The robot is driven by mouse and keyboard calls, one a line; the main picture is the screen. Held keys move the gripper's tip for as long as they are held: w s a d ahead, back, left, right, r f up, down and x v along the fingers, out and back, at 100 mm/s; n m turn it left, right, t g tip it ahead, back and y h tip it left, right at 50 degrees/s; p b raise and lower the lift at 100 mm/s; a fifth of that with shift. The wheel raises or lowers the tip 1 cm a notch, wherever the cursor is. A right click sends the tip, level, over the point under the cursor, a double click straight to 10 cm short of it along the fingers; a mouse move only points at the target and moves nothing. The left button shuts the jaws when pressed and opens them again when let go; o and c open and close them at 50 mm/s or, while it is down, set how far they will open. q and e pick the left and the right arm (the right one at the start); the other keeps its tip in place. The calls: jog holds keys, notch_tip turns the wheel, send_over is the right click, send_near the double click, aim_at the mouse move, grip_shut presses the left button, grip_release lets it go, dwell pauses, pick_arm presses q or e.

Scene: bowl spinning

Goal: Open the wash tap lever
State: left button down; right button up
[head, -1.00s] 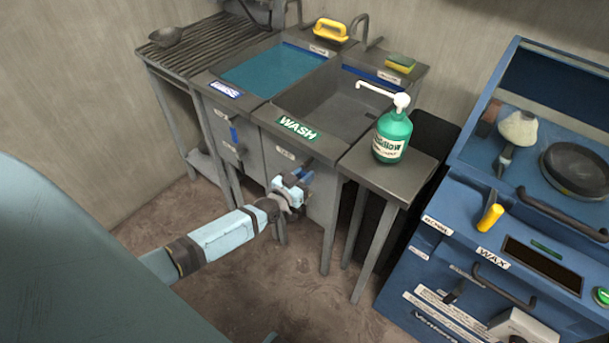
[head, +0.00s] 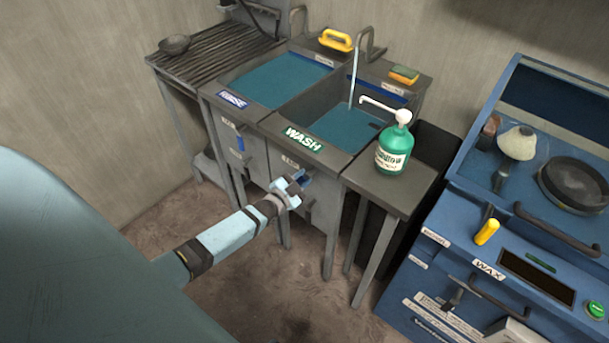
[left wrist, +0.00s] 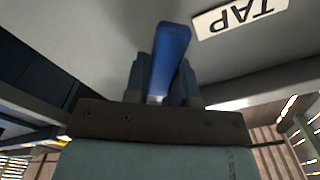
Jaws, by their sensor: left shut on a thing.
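The blue wash tap lever (left wrist: 170,58) stands between my left gripper's fingers in the left wrist view, beside the TAP label (left wrist: 240,14). My left gripper (head: 301,182) is shut on the lever at the front of the wash sink cabinet, below the green WASH sign (head: 304,139). The lever is mostly hidden by the gripper in the head view. A thin stream of water (head: 353,75) falls from the wash tap (head: 366,28) into the wash basin (head: 318,110), which has blue-green water in it. My right gripper is not in view.
The rinse basin (head: 250,103) on the left holds water, with its own blue lever (head: 240,139) below. A green soap pump bottle (head: 394,150) stands on a side table (head: 372,188). A blue wax machine (head: 470,215) fills the right. Floor in front is clear.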

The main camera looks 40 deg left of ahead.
aim_at(305, 162)
pick_arm(q)
jog(key=m, duration=0.2)
jog(key=shift+a+r+m+p, duration=0.35)
jog(key=shift+r+m, duration=0.05)
jog(key=m, duration=0.2)
jog(key=shift+a+r+m, duration=0.25)
jog(key=shift+r+m, duration=0.15)
jog(key=m, duration=0.1)
jog(key=r+m, duration=0.1)
jog(key=m, duration=0.2)
jog(key=shift+a+r+m, duration=0.2)
jog(key=shift+r+m, duration=0.15)
jog(key=shift+m, duration=0.05)
jog(key=shift+w, duration=0.1)
jog(key=c, duration=1)
grip_release()
jog(key=shift+r, duration=0.1)
jog(key=shift+o, duration=0.2)
jog(key=s+a, duration=0.1)
jog(key=s, duration=1.3)
jog(key=shift+w, duration=0.1)
